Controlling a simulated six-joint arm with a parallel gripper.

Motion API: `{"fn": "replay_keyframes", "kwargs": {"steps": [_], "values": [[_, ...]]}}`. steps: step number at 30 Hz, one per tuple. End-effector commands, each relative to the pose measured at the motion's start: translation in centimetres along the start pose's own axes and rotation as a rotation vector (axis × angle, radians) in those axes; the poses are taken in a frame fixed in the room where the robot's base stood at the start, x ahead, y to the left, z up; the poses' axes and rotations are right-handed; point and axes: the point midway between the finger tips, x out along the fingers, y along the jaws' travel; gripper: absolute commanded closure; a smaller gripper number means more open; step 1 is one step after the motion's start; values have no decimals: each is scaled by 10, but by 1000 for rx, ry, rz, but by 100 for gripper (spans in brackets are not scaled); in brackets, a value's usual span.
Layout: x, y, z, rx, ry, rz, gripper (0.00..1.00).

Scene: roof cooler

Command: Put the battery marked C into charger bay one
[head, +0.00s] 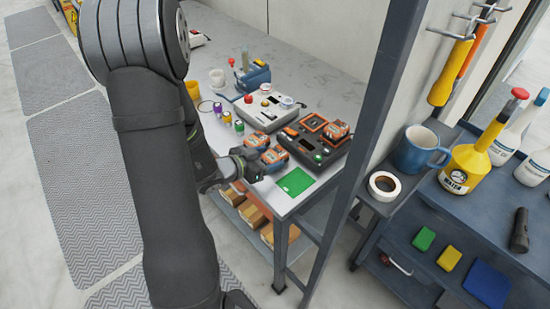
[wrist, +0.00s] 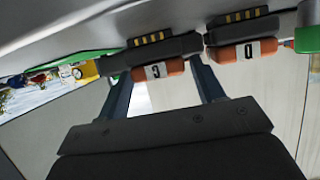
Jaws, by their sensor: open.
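In the wrist view, the orange-and-black battery marked C (wrist: 158,70) sits between the two fingers of my open gripper (wrist: 162,80). I cannot tell whether the fingers touch it. A second, similar battery (wrist: 243,52), whose mark looks like D, is just to its right. In the head view, my gripper (head: 243,168) is at the table's front edge beside two orange-and-black batteries (head: 275,158); their marks are too small to read there. Bay numbers are not readable.
A green pad (head: 295,182) lies on the table's front corner. A light-grey device with coloured knobs (head: 262,109) stands left of the charger. Small coloured cylinders (head: 228,118) stand near my arm. A dark post (head: 355,125) rises right of the table, before a cart with bottles and a mug (head: 420,150).

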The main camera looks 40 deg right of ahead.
Motion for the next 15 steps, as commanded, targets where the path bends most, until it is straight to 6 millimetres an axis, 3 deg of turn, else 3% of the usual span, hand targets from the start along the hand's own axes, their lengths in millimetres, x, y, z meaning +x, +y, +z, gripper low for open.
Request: {"fn": "replay_keyframes", "kwargs": {"steps": [6, 15], "values": [[29, 0, 3, 0, -1, 2, 38], [34, 0, 2, 0, 0, 0, 38]]}}
